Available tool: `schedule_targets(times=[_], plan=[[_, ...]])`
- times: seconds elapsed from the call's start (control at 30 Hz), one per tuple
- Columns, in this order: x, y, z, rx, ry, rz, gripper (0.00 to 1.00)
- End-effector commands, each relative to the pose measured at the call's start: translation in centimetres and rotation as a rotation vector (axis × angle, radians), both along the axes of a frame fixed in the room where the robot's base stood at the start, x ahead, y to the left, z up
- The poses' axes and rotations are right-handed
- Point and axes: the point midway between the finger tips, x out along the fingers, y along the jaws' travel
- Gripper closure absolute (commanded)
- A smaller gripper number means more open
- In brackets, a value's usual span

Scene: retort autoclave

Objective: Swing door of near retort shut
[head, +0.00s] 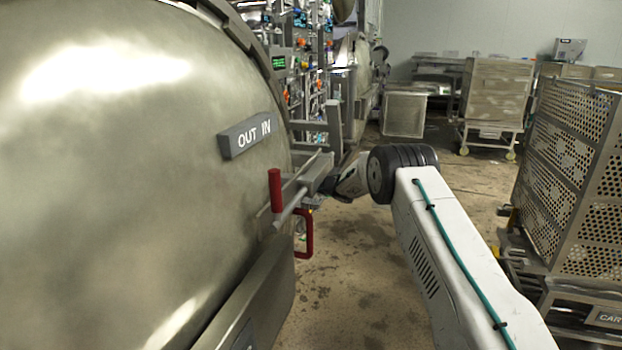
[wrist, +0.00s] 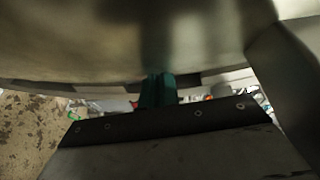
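The near retort's door (head: 110,170) is a large domed metal shell filling the left of the head view. In the wrist view its metal surface (wrist: 130,40) fills the top. My gripper (wrist: 158,90) shows as teal fingers side by side with no clear gap, close to the metal surface. Whether they touch it I cannot tell. In the head view my arm reaches to the door's right edge, where the fingertips are hidden behind the latch fittings. A red upright handle (head: 275,190) and a red loop handle (head: 304,235) are at that edge.
An "OUT IN" plate (head: 250,135) is on the door. A perforated cart (head: 570,160) stands at the right, near my arm. Racks and a cart (head: 495,95) stand at the back. Stained floor (head: 350,270) is clear between the door and my arm.

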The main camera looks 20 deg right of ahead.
Motion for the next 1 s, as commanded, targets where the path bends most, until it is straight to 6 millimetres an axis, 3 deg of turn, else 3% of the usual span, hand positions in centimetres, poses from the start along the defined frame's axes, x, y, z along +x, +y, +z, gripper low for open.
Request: schedule_targets(times=[0.03,0.07,0.27,0.4,0.53,0.73,1.0], plan=[[-0.2,1.6,0.2,0.004,-0.004,0.035,1.00],[-0.2,1.2,0.3,0.007,-0.005,0.037,1.00],[-0.4,-3.4,0.8,0.030,-0.001,0.031,1.00],[-3.0,-7.1,1.0,0.036,0.002,0.017,1.00],[-5.1,-9.1,1.1,0.038,0.002,0.012,1.00],[-7.5,-10.8,1.3,0.037,0.002,0.014,1.00],[-8.3,-11.1,1.3,0.027,-0.006,0.018,1.00]])
